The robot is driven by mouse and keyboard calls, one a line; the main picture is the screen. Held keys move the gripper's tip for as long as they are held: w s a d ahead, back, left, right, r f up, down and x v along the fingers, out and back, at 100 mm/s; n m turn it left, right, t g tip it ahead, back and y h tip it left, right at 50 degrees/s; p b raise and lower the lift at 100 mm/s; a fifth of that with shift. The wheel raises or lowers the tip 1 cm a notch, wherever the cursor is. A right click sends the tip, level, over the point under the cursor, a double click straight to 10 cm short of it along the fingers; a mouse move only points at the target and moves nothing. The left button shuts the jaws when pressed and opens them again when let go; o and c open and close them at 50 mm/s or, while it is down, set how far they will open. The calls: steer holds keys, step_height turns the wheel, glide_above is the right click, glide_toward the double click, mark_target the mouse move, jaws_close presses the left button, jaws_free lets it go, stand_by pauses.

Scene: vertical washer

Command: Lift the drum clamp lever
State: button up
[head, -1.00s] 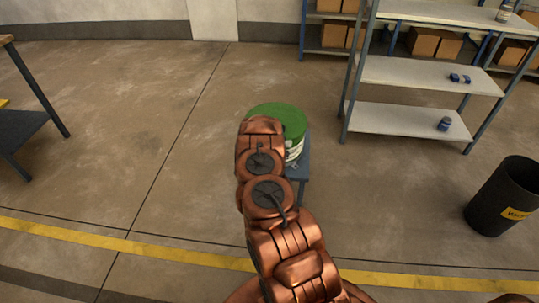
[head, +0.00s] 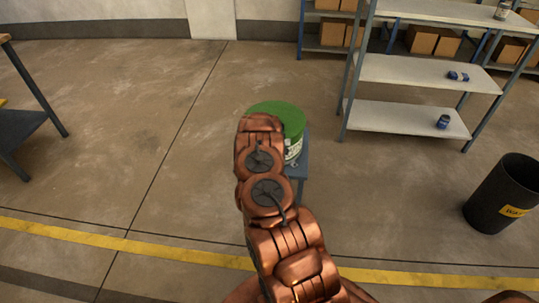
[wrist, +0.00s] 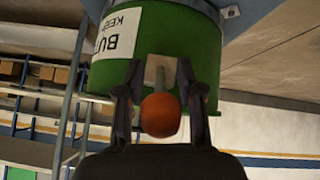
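The green drum (head: 291,118) stands on a small blue-grey stand in the head view, partly hidden behind my arm. In the wrist view the drum (wrist: 185,35) fills the upper middle, with a white label. The clamp lever (wrist: 159,83) is a grey bar with an orange knob (wrist: 160,115) at its end. My gripper (wrist: 160,78) has one finger on each side of the lever and knob. Gaps show between the fingers and the knob, so it looks open around them. Whether either finger touches the lever is unclear. The head view hides the lever and my fingers behind the arm.
The stand (head: 302,165) shows beside the drum. A grey shelf unit (head: 415,75) stands at the back right, a black waste bin (head: 495,200) at the right, and a table (head: 25,125) at the far left. The floor around the stand is clear.

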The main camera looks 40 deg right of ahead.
steer(key=v, duration=1.1)
steer(key=shift+s+a+r, duration=0.15)
steer(key=shift+s+r, duration=0.05)
stand_by(0.5)
